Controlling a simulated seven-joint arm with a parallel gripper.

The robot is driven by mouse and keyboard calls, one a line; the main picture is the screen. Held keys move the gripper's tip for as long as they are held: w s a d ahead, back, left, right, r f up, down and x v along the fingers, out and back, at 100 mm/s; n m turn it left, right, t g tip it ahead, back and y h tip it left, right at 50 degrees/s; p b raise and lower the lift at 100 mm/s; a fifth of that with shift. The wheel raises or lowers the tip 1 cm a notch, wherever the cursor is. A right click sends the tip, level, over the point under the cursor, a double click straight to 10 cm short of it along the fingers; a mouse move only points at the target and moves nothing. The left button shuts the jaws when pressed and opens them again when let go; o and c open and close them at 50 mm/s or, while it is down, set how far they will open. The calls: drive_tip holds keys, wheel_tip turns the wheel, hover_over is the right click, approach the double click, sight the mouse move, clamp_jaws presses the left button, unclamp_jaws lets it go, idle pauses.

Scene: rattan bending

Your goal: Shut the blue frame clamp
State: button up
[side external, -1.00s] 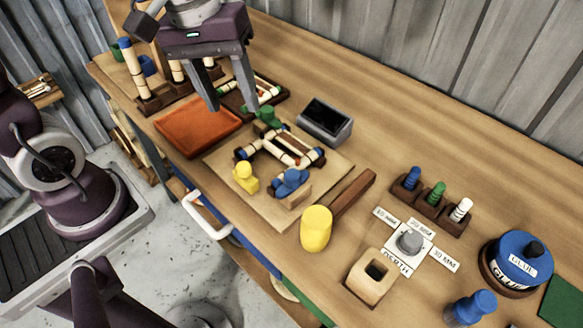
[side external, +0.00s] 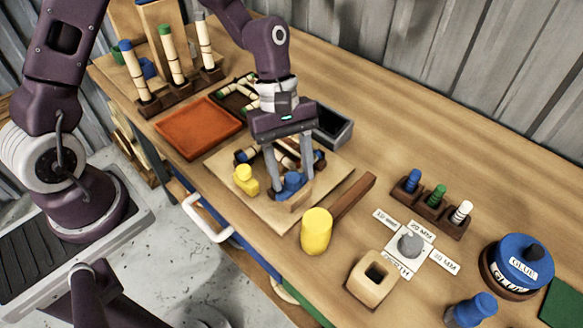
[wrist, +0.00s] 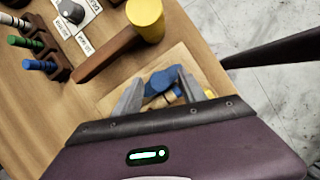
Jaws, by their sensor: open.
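The blue frame clamp (side external: 291,183) stands at the front right of the wooden work board (side external: 241,193), with a small wooden block in front of it. My gripper (side external: 291,181) is open, with one finger on each side of the clamp in the side view. In the wrist view the blue clamp (wrist: 161,80) lies between the two spread fingertips (wrist: 156,88). I cannot tell whether the fingers touch it. The yellow clamp (side external: 246,180) is just left of my gripper. The rattan frame (side external: 311,160) on the board is mostly hidden behind my gripper.
A mallet with a yellow head (side external: 317,231) lies close to the board's right side. An orange tray (side external: 190,127) is to the left. A dial (side external: 410,243) and a peg rack (side external: 432,202) are farther right.

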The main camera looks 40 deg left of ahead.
drive_tip(key=shift+c, duration=0.2)
clamp_jaws()
drive_tip(key=shift+m, duration=0.3)
drive_tip(key=m, duration=0.2)
drive_tip(key=m+g+y, duration=0.1)
drive_tip(key=m, duration=0.1)
drive_tip(key=shift+w+g, duration=0.2)
drive_tip(key=shift+g, duration=0.1)
drive_tip(key=m+g+y, duration=0.1)
drive_tip(key=m, duration=0.3)
drive_tip(key=shift+d+m, duration=0.15)
drive_tip(key=shift+m, duration=0.25)
drive_tip(key=m+y, duration=0.2)
drive_tip(key=m, duration=0.2)
drive_tip(key=shift+d+m, duration=0.15)
drive_tip(key=shift+m, duration=0.15)
drive_tip(key=shift+m+y, duration=0.8)
drive_tip(key=shift+m, duration=1.2)
drive_tip(key=shift+d, duration=0.1)
